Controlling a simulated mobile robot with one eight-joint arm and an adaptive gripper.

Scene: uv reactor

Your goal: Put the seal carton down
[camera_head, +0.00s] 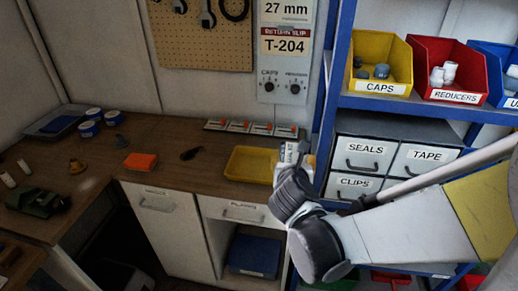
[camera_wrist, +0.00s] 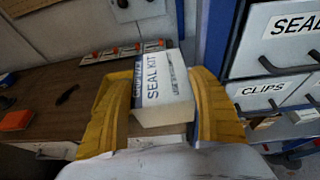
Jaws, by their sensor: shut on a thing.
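The seal carton (camera_wrist: 165,92) is a white box with a blue band and the words SEAL KIT. My gripper (camera_wrist: 162,108) is shut on it, with a yellow finger on each side. In the head view the carton (camera_head: 289,152) shows small at the tip of my gripper (camera_head: 291,165), by the right end of the wooden worktop. A yellow tray (camera_head: 248,165) lies on the worktop just left of it. In the wrist view the carton and fingers hide most of the tray. I cannot tell how high the carton is above the worktop.
A row of labelled switches (camera_head: 252,128) lies along the back of the worktop (camera_head: 180,140). A blue shelf post (camera_head: 334,75) and drawers labelled SEALS (camera_head: 364,152) and CLIPS stand close on the right. An orange block (camera_head: 141,162) and a dark small item (camera_head: 190,153) lie further left.

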